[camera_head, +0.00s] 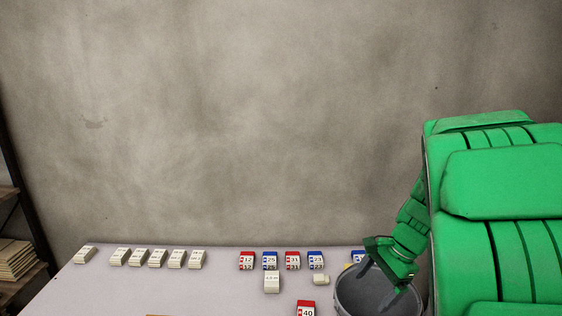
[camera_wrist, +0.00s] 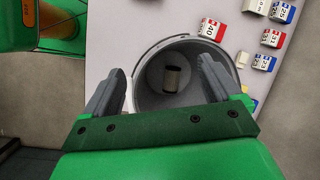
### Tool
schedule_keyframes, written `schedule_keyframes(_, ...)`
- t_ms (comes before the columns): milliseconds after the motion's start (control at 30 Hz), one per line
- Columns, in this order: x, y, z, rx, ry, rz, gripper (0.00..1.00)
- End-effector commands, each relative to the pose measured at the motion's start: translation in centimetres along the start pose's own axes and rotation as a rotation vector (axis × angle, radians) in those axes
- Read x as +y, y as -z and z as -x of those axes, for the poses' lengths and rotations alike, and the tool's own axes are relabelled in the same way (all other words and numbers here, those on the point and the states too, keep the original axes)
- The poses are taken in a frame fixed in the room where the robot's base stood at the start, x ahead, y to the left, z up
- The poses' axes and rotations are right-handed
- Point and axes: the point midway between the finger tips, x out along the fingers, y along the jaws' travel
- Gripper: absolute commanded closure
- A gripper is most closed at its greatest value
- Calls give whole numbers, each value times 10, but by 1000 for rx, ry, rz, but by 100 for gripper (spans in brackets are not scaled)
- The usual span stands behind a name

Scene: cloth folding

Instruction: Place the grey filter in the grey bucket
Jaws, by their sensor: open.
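The grey bucket (camera_head: 350,291) stands at the right part of the table in the head view. It also shows in the wrist view (camera_wrist: 143,75), where I look down into it. A small pale cylinder with dark ends, which looks like the filter (camera_wrist: 171,77), lies inside on the bucket's floor. My gripper (camera_wrist: 160,85) is above the bucket opening with its two grey fingers spread apart and nothing between them. In the head view my gripper (camera_head: 385,275) is over the bucket, and the bucket's inside is mostly hidden.
The table (camera_head: 180,295) holds several cream blocks (camera_head: 158,258) in a row at the back left. Several red and blue numbered boxes (camera_head: 292,260) stand left of the bucket. A red box numbered 40 (camera_head: 306,308) is close to its rim. A shelf (camera_head: 15,250) stands at the far left.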

Motion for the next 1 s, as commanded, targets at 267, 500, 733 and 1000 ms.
schedule_keyframes(267, 44, -78, 2, -24, -86, 251, 9)
schedule_keyframes(500, 91, -134, 1, -53, -165, 482, 9)
schedule_keyframes(733, 142, -176, -1, -76, -244, 716, 9)
schedule_keyframes(1000, 201, -198, 0, -65, -349, 976, 9)
